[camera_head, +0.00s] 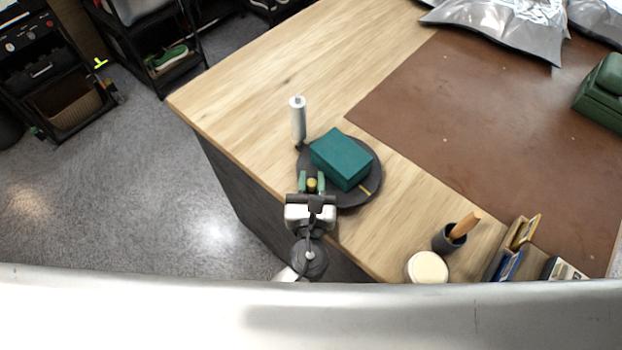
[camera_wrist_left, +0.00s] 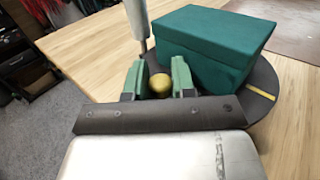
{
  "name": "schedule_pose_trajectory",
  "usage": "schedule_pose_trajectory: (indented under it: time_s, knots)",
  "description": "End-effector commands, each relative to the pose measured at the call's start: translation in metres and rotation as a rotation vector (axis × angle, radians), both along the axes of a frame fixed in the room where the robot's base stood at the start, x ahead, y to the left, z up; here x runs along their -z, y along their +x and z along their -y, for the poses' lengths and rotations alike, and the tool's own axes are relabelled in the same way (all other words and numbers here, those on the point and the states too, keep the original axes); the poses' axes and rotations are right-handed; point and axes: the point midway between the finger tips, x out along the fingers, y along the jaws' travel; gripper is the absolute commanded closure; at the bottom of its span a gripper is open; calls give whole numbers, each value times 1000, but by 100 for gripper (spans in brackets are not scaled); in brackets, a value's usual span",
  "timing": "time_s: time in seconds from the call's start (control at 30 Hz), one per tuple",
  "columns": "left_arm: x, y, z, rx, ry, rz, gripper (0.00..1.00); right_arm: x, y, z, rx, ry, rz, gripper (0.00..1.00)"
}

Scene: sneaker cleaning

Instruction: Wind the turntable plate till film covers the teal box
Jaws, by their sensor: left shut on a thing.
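A teal box (camera_head: 341,157) sits on the dark round turntable plate (camera_head: 366,191) near the left edge of the table. It also fills the upper middle of the left wrist view (camera_wrist_left: 212,45). A pale upright film roll (camera_head: 297,120) stands just behind the plate, and its lower part shows in the left wrist view (camera_wrist_left: 138,22). My left gripper (camera_head: 312,183) is shut on a yellow round knob (camera_wrist_left: 160,84) at the plate's near left side. The plate's yellow mark (camera_head: 364,190) lies on its near right rim. My right gripper is not in view.
A dark cup with a wooden-handled tool (camera_head: 463,228), a round cream-topped jar (camera_head: 427,267) and small boxes stand at the near right. A brown mat (camera_head: 470,110) covers the table's right part. Silver bags (camera_head: 510,25) lie at the back. Bare wood is free behind the roll.

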Motion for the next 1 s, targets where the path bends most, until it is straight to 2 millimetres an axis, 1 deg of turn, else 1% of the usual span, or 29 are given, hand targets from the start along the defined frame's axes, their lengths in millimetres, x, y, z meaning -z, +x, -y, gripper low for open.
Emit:
schedule_pose_trajectory:
  time_s: [0.23, 0.67, 0.7, 0.73, 1.0]
  knots:
    - [0, -1, 1, -30, 0, 0, 100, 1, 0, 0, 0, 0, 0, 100]
    - [0, -1, 1, -34, 1, 0, 100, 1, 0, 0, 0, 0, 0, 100]
    - [0, -1, 1, -34, 1, 0, 72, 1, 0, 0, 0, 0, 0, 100]
    - [0, -1, 1, -34, 1, 0, 67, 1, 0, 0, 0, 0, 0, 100]
    - [0, -1, 1, -33, 1, 0, 66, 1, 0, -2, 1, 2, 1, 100]
